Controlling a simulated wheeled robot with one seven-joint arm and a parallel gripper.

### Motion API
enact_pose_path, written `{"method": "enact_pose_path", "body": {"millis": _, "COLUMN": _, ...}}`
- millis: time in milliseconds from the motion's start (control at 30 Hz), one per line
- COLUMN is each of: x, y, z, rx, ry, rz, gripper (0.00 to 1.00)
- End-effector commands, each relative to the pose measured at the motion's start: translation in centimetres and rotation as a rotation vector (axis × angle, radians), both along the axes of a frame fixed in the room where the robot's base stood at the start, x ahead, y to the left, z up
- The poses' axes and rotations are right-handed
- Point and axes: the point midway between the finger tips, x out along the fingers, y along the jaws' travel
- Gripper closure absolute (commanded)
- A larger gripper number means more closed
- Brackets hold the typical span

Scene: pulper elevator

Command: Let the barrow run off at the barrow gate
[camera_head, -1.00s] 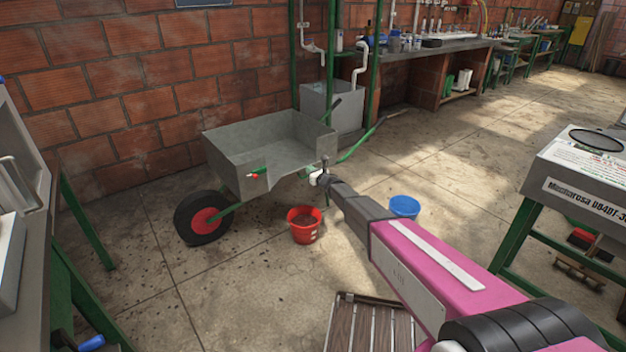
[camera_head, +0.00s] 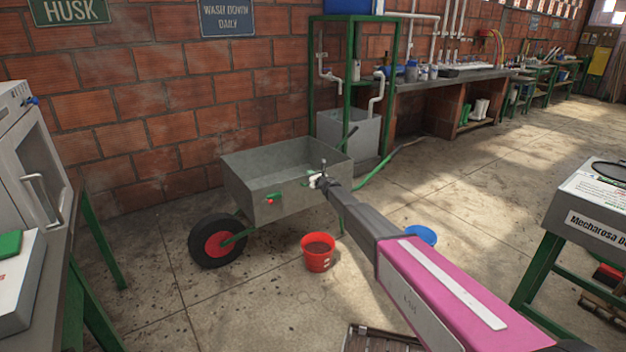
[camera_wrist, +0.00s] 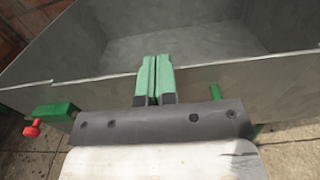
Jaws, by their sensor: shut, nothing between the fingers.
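The grey metal barrow (camera_head: 275,205) stands on the floor by the brick wall, with its black wheel with a red hub (camera_head: 217,241) at the left. Its tray looks empty where I can see inside. A green latch with a red knob (camera_head: 272,199) sits on its near wall; the latch also shows at the left in the wrist view (camera_wrist: 52,116). My gripper (camera_head: 312,180) is at the near wall, right of the latch. In the wrist view its pale green fingers (camera_wrist: 157,65) are shut and empty, overlapping the rim. Contact with the rim is unclear.
A red bucket (camera_head: 318,251) with dark contents stands in front of the barrow, and a blue bucket (camera_head: 421,236) stands behind my arm. A slatted wooden thing (camera_head: 380,340) lies at the bottom. Green-legged machines flank both sides.

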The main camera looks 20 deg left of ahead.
Motion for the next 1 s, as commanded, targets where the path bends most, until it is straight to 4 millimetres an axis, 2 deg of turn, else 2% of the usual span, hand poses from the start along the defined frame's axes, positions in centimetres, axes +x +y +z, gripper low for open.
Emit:
{"method": "enact_pose_path", "body": {"millis": 667, "x": 0.5, "y": 0.6, "z": 0.2, "rx": 0.002, "ry": -0.001, "rz": 0.001, "gripper": 1.00}}
{"method": "enact_pose_path", "body": {"millis": 867, "x": -0.2, "y": 0.0, "z": 1.3, "rx": 0.003, "ry": -0.003, "rz": 0.001, "gripper": 1.00}}
{"method": "enact_pose_path", "body": {"millis": 1000, "x": -1.3, "y": -0.9, "z": 2.8, "rx": 0.002, "ry": -0.003, "rz": -0.001, "gripper": 1.00}}
